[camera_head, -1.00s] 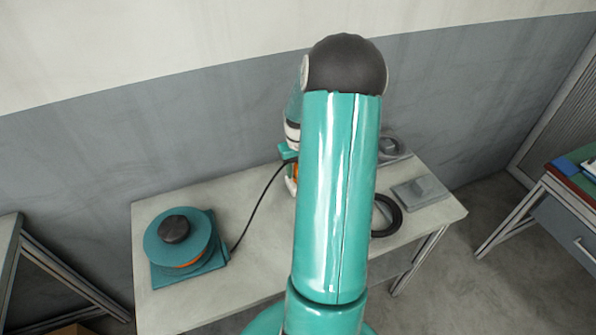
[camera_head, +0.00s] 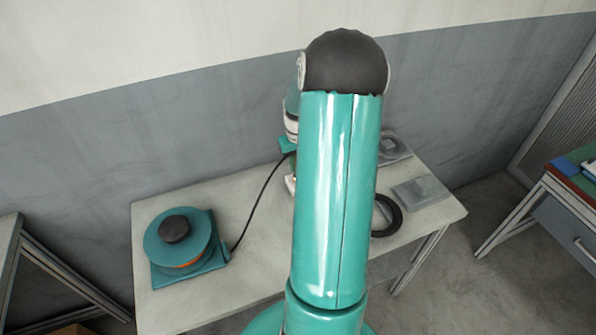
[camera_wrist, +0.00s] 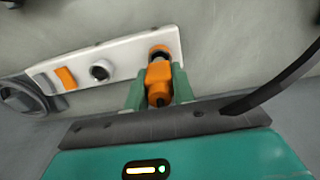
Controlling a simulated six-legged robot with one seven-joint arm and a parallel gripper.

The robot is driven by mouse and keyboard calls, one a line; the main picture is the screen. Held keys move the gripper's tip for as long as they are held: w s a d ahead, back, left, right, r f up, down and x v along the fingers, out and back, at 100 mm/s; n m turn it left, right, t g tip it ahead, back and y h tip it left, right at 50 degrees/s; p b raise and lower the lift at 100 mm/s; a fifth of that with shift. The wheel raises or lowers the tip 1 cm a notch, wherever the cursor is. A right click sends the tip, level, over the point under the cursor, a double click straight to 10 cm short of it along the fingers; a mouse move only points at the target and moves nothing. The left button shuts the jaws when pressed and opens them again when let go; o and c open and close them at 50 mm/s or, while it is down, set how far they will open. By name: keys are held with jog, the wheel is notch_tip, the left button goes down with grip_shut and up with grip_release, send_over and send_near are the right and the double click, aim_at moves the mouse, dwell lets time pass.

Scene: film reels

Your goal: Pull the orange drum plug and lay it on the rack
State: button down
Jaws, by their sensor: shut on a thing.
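My gripper (camera_wrist: 158,88) is shut on the orange plug (camera_wrist: 158,82), with one teal finger on each side of it. The plug's far end is at an orange-rimmed socket (camera_wrist: 159,49) at the right end of a white strip (camera_wrist: 130,50). I cannot tell whether its tip is still inside. In the head view my arm hides the plug and gripper tips; only a bit of the white strip (camera_head: 290,184) shows. The teal drum (camera_head: 160,246) with a dark knob stands at the table's left. No rack can be made out with certainty.
A black cable (camera_head: 262,190) runs from the drum to my gripper's area. A black ring (camera_head: 388,222), a grey plate (camera_head: 420,193) and a grey round thing (camera_head: 394,148) lie at the right.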

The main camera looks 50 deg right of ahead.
jog(key=shift+r, duration=1.75)
jog(key=shift+r, duration=0.15)
jog(key=shift+r, duration=0.8)
jog(key=shift+s, duration=0.15)
